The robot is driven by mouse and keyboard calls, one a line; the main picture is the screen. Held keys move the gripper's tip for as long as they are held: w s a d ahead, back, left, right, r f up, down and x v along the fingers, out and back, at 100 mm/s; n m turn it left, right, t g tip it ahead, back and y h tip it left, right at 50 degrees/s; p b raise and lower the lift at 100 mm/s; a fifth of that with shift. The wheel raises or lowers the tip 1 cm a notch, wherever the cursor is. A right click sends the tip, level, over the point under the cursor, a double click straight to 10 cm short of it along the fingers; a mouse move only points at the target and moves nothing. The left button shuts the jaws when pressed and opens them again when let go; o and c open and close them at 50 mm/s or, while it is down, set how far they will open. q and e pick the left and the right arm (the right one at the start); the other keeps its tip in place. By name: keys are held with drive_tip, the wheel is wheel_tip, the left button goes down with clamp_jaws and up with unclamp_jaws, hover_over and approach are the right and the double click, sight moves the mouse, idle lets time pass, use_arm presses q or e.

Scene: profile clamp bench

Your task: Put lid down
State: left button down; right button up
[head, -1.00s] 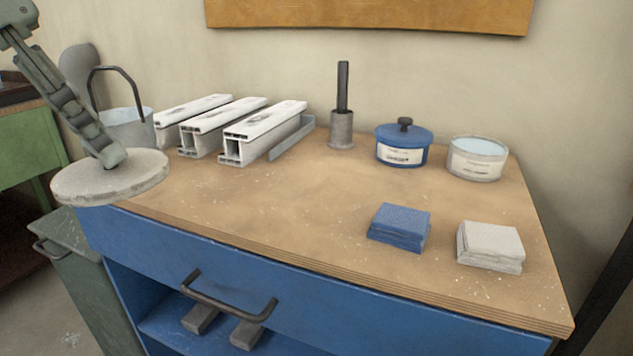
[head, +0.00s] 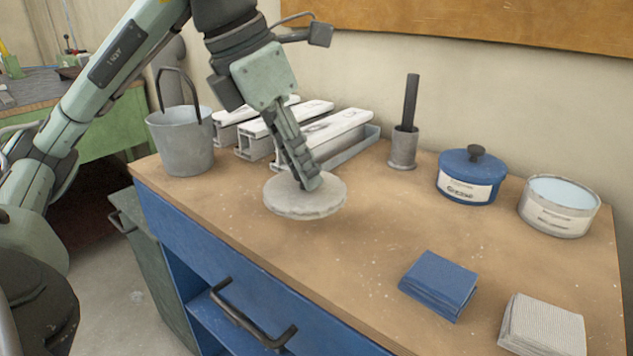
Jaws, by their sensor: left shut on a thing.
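A round pale grey lid (head: 285,203) shows in the head view over the left part of the bench top. My left gripper (head: 308,183) comes down from above and is shut on the lid near its middle, where the fingers hide the grip point. The lid is about level. A faint shadow lies around it, and I cannot tell whether it touches the wood. An open white tub (head: 558,213) with a label and pale contents stands at the right. A blue pot (head: 467,190) with its own blue lid and dark knob stands left of the tub. My right gripper is not in view.
White profiles (head: 335,128) lie behind the lid, close to my left gripper. A grey bucket (head: 185,150) stands at the left corner. A holder with a dark rod (head: 404,146), blue cloths (head: 438,285) and white cloths (head: 543,328) are further right. The bench's middle (head: 370,215) is clear.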

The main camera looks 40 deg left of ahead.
sight(315, 193)
use_arm(q)
drive_tip(key=shift+w+d+f, duration=0.2)
drive_tip(key=shift+w+f, duration=0.1)
drive_tip(key=shift+w, duration=0.2)
drive_tip(key=shift+w+d+f, duration=0.2)
drive_tip(key=shift+w+f, duration=0.1)
drive_tip(key=shift+w, duration=0.15)
drive_tip(key=shift+w+f, duration=0.1)
drive_tip(key=shift+f, duration=0.25)
wheel_tip(315, 193, down, 3)
drive_tip(key=shift+f+b, duration=0.2)
drive_tip(key=shift+b, duration=0.45)
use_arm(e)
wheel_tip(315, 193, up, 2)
use_arm(q)
drive_tip(key=shift+f, duration=0.1)
drive_tip(key=c, duration=1.3)
unclamp_jaws()
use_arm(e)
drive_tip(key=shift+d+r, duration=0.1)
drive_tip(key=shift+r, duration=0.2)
